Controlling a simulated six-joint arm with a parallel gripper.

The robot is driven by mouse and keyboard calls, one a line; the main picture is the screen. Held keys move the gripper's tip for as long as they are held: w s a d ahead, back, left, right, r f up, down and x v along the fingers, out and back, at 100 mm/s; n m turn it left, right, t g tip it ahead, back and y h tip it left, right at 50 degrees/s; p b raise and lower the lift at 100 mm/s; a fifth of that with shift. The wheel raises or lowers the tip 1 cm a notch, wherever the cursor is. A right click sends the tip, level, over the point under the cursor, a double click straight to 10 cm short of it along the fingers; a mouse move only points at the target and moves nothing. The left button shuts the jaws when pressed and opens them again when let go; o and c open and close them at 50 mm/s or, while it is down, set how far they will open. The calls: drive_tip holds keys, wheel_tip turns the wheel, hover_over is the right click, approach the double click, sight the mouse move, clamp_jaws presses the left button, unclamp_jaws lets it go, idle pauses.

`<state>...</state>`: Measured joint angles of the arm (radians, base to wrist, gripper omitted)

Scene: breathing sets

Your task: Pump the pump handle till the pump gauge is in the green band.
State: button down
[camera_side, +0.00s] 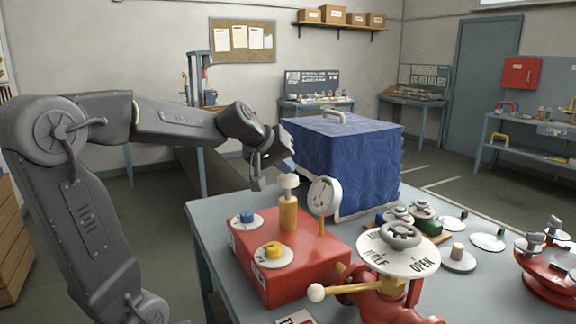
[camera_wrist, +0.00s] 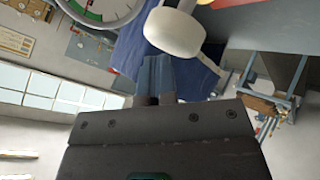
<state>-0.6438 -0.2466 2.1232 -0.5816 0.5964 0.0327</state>
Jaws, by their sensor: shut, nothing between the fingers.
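The pump is a red box (camera_side: 290,262) on the table with an upright yellow cylinder (camera_side: 288,215). The pump handle is a cream knob (camera_side: 288,182) on top of the cylinder; it also shows in the wrist view (camera_wrist: 174,34). The pump gauge (camera_side: 325,196) is a round white dial on a stem just right of the handle. Part of its rim with a green arc shows in the wrist view (camera_wrist: 108,12). The needle's reading is too small to tell. My gripper (camera_side: 257,185) is shut and empty, left of the knob and apart from it.
Blue (camera_side: 247,217) and yellow (camera_side: 272,252) knobs sit on the red box. A red valve with a grey handwheel (camera_side: 400,236) stands in front right. A blue cloth-covered box (camera_side: 345,160) is behind the gauge. Several small fittings lie to the right.

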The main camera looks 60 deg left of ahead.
sight(286, 176)
drive_tip(key=shift+r, duration=2.1)
wheel_tip(286, 176, up, 5)
idle(0.3)
drive_tip(key=s+d+f+m+g+h, duration=0.1)
drive_tip(key=s+d+f+m, duration=0.4)
drive_tip(key=s+d+f, duration=0.3)
drive_tip(key=s+d+f+m+g, duration=0.2)
drive_tip(key=s+d+f+m, duration=0.4)
drive_tip(key=d, duration=0.6)
wheel_tip(286, 176, down, 3)
drive_tip(key=shift+s+d+f+h, duration=0.2)
drive_tip(key=shift+s+h, duration=0.2)
drive_tip(key=shift+s, duration=0.55)
